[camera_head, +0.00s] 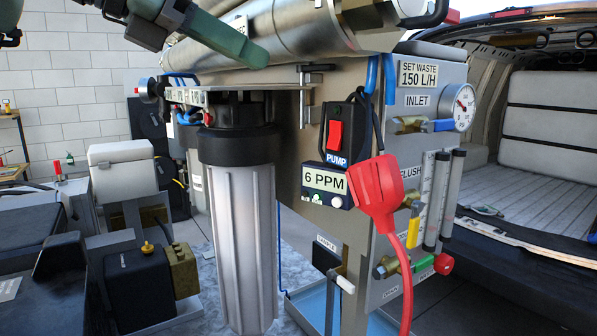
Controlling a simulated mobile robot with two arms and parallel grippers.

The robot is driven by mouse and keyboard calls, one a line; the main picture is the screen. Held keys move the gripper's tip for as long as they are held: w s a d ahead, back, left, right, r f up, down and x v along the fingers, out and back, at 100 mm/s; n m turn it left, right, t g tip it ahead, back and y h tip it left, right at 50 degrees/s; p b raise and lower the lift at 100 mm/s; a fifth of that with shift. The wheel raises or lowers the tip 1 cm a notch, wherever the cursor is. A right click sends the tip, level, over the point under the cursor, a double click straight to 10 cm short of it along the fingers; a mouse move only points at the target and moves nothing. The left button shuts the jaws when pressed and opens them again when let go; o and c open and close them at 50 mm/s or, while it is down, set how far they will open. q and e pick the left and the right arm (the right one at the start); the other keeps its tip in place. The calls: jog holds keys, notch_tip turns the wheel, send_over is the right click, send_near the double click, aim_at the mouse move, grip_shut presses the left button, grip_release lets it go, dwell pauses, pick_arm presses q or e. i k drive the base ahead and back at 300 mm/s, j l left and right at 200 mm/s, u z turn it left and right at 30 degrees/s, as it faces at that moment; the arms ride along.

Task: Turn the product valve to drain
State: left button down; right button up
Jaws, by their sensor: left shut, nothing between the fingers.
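On the side panel (440,72), a brass valve with a green handle (422,264) sits low, with a small label below it that seems to read DRAIN (391,293). The handle points right and slightly up. I cannot read the word product on any label, so this being the product valve is uncertain. My left gripper (257,56) reaches in from the top left, its grey-green fingers shut and empty. It is in front of the steel cylinder (300,28), high above and left of the green handle. My right gripper is not in view.
A red plug with its cable (376,190) hangs in front of the panel, close to the valves. A yellow-handled valve (413,230) is just above.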

aim_at(420, 265)
jog(key=k+l, duration=1.2)
